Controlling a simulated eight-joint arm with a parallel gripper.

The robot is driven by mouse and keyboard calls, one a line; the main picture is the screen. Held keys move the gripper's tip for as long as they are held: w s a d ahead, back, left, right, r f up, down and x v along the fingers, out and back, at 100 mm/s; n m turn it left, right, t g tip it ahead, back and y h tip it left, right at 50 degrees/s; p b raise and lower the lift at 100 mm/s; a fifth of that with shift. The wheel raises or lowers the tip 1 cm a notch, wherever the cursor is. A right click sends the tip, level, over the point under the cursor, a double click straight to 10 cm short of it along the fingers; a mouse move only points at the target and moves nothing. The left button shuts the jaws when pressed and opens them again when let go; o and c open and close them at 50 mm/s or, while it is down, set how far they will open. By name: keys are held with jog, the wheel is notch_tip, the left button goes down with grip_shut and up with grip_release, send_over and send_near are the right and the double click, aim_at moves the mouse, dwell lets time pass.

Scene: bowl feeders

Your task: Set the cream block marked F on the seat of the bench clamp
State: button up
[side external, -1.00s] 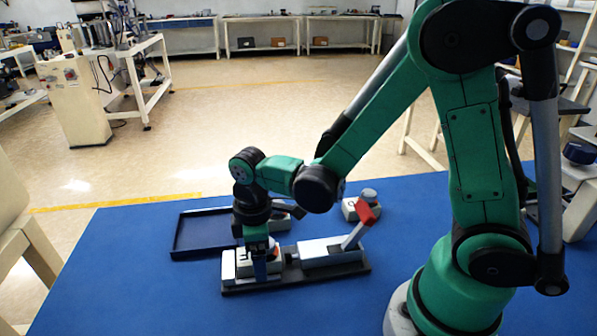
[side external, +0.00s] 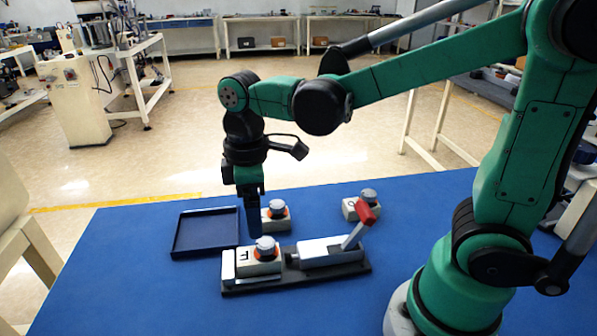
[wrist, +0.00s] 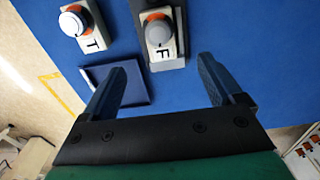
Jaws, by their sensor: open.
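The cream block marked F (side external: 259,267), with an orange collar and grey knob, sits upright on the seat at the left end of the bench clamp (side external: 325,286). In the wrist view the F block (wrist: 164,54) lies beyond my fingertips, its letter facing me. My gripper (side external: 256,232) is above the block, apart from it. In the wrist view my gripper (wrist: 162,68) has its two fingers spread with nothing between them. The clamp's red-tipped lever (side external: 366,213) leans up to the right.
A shallow dark blue tray (side external: 205,250) lies empty behind the clamp to the left. A cream block marked T (wrist: 92,43) and another cream block (side external: 351,209) stand behind the clamp. The blue table's left front is bare.

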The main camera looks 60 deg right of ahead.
jog(key=d+m+t, duration=0.1)
jog(key=m+t, duration=0.1)
jog(key=m, duration=0.1)
jog(key=s+d+r+m+t, duration=0.1)
jog(key=d+m+t, duration=0.1)
jog(key=m, duration=0.1)
jog(key=s+d+r+m+t, duration=0.1)
jog(key=m+t, duration=0.2)
jog(key=shift+s+d, duration=0.25)
dwell(0.4)
